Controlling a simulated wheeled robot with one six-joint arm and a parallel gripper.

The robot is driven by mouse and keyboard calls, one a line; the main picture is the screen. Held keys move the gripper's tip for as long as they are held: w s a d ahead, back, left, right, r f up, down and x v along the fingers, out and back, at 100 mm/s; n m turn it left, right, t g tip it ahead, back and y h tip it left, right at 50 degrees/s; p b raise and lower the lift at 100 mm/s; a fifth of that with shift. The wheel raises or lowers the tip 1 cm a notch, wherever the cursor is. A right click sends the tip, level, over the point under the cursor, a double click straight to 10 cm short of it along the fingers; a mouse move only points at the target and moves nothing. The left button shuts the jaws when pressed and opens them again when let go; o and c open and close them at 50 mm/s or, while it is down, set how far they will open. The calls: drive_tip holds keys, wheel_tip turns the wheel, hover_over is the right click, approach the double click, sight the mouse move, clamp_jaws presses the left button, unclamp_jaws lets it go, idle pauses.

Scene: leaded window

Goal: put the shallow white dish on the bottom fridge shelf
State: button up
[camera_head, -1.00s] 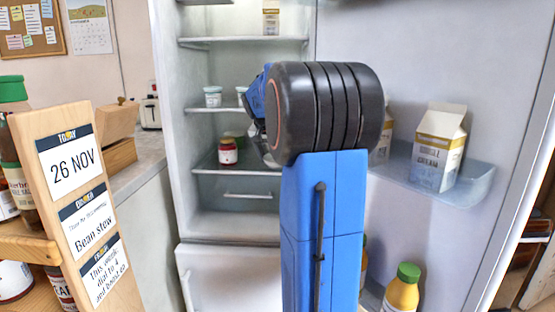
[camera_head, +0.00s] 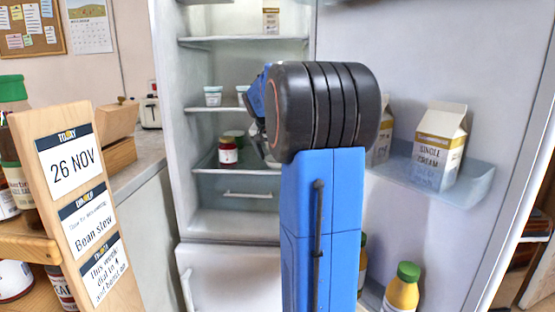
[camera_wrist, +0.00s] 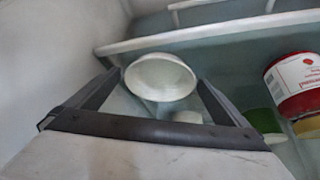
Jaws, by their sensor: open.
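The shallow white dish (camera_wrist: 160,77) shows in the wrist view between the two dark fingers of my gripper (camera_wrist: 159,82). The fingers are spread, one on each side of the dish; whether they touch it I cannot tell. The dish appears to stand on the glass bottom shelf (camera_head: 210,171), above the clear drawer of the open fridge. In the head view my arm hides most of my gripper (camera_head: 262,145), and only a pale sliver shows by it at that shelf's right.
A red jar (camera_head: 228,152) stands on the same shelf, left of my gripper, and also shows in the wrist view (camera_wrist: 294,85). White pots (camera_head: 213,96) stand on the shelf above. Cream cartons (camera_head: 438,150) and an orange bottle (camera_head: 402,290) fill the door at right.

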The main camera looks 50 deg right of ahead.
drive_tip(key=v, duration=0.3)
drive_tip(key=shift+a+f, duration=0.1)
drive_tip(key=shift+a, duration=0.05)
drive_tip(key=s+a, duration=0.3)
drive_tip(key=a, duration=0.8)
drive_tip(key=shift+s, duration=0.4)
drive_tip(key=s+a+f+n+t+y, duration=0.1)
drive_tip(key=s+a+f+n+y, duration=0.1)
drive_tip(key=s+a+f+n, duration=0.2)
drive_tip(key=s+a+f+n+t+y, duration=0.1)
drive_tip(key=s+a+f+n, duration=0.4)
drive_tip(key=s+a, duration=0.6)
drive_tip(key=s+a+f+n+t+y, duration=0.1)
drive_tip(key=s+a+f+n, duration=0.4)
drive_tip(key=a, duration=1)
drive_tip(key=s+f+y, duration=0.1)
drive_tip(key=s+f, duration=0.1)
drive_tip(key=s, duration=0.1)
drive_tip(key=shift+a+f+y, duration=0.25)
drive_tip(key=shift+f+y, duration=0.1)
drive_tip(key=shift+y, duration=0.05)
